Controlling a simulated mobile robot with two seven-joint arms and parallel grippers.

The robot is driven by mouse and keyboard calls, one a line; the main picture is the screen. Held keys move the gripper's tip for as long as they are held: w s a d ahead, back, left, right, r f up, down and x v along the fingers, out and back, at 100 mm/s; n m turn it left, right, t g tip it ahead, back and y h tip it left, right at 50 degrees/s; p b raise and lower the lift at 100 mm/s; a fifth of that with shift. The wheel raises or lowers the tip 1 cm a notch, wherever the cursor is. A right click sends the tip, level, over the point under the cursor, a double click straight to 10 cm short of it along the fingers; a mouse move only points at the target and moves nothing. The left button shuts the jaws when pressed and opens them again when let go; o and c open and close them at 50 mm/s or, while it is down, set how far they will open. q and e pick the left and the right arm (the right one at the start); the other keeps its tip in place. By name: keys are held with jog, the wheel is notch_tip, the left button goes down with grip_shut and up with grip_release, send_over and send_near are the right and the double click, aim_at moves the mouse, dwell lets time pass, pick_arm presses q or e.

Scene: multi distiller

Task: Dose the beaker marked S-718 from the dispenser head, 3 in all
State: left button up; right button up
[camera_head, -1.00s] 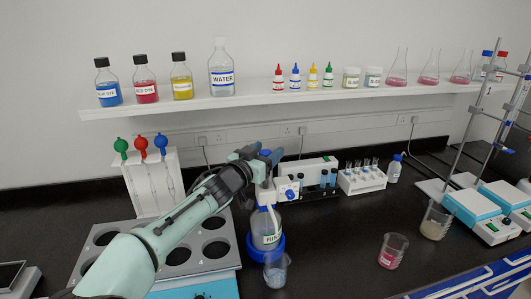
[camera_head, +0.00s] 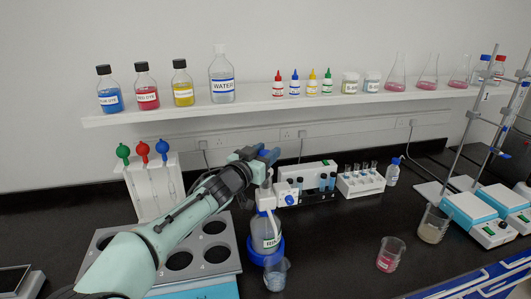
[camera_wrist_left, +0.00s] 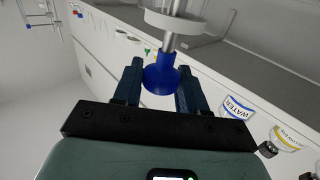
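The dispenser head (camera_head: 266,201) sits on a labelled bottle (camera_head: 264,232) in a blue base; its blue knob (camera_wrist_left: 161,78) shows in the left wrist view on a bare metal rod. My left gripper (camera_head: 267,156) reaches the top of the dispenser; in the left wrist view its two dark fingers (camera_wrist_left: 160,88) flank the knob closely and appear shut on it. A small beaker (camera_head: 276,276) with pale blue contents stands in front of the bottle. Another beaker (camera_head: 390,256) with pink liquid stands to the right. I cannot read S-718 on any label. My right gripper is not in view.
A grey tray with round holes (camera_head: 224,227) lies under my left arm. A pipette stand (camera_head: 143,197), a tube rack (camera_head: 361,184) and hotplates (camera_head: 470,209) stand around. A cloudy beaker (camera_head: 433,226) is at right. The shelf (camera_head: 300,99) runs above. Black bench between beakers is free.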

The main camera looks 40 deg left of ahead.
pick_arm(q)
jog(key=o, duration=0.3)
jog(key=s+d, duration=0.1)
jog(key=s, duration=1.2)
jog(key=shift+s+d, duration=0.15)
jog(key=shift+d, duration=0.1)
